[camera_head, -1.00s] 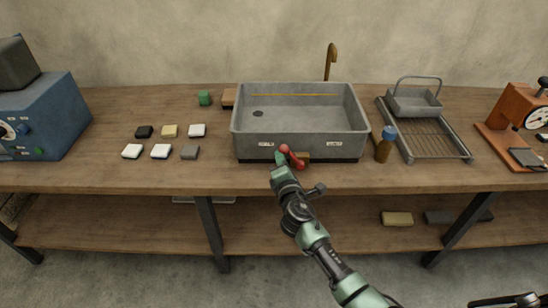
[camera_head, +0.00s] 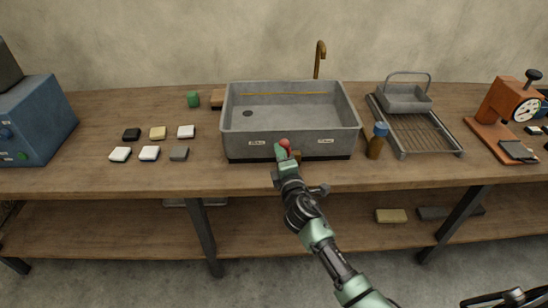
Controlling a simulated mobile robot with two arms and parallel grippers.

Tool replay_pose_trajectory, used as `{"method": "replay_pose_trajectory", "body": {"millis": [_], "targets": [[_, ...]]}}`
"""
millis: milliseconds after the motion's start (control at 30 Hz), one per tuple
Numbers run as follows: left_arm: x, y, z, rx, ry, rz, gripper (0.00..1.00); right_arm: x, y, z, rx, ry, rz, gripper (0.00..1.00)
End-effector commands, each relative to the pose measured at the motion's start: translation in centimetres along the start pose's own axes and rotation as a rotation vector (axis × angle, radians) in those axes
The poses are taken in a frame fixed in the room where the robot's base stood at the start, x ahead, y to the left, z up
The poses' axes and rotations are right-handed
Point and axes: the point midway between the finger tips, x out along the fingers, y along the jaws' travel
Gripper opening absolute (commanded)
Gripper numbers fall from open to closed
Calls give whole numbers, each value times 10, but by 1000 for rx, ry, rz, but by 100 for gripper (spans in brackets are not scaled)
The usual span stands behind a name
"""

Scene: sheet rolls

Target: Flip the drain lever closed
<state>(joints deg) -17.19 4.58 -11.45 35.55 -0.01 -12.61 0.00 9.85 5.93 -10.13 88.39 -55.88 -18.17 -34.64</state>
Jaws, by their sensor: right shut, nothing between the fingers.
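The grey metal sink (camera_head: 238,146) stands on the workbench, with a small dark drain hole in its basin floor at the left. The drain lever's red knob (camera_head: 284,143) shows at the middle of the sink's front wall, between two small white labels too small to read. The lower lever is mostly hidden by my right gripper (camera_head: 281,154). A bit of its brass-coloured mount (camera_head: 297,156) shows to the right. My right gripper is shut, with its tip at or against the lever just below the knob; contact is unclear.
An amber bottle with a blue cap (camera_head: 376,142) stands close to the sink's right. A wire drying rack (camera_head: 428,137) lies beyond it. Several small blocks (camera_head: 149,153) lie left of the sink. A tap (camera_head: 319,58) rises behind. The bench front (camera_head: 120,178) is clear.

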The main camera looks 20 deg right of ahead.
Motion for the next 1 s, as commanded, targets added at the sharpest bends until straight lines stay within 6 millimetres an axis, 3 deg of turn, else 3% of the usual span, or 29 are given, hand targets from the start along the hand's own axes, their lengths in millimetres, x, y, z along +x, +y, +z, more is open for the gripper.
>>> {"method": "replay_pose_trajectory", "body": {"millis": [600,1000], "targets": [[36,1,3,0,0,0,36,-9,1,50,548,-2,95,0],[44,1,4,0,0,0,36,-12,-2,66,728,-1,127,0]]}}
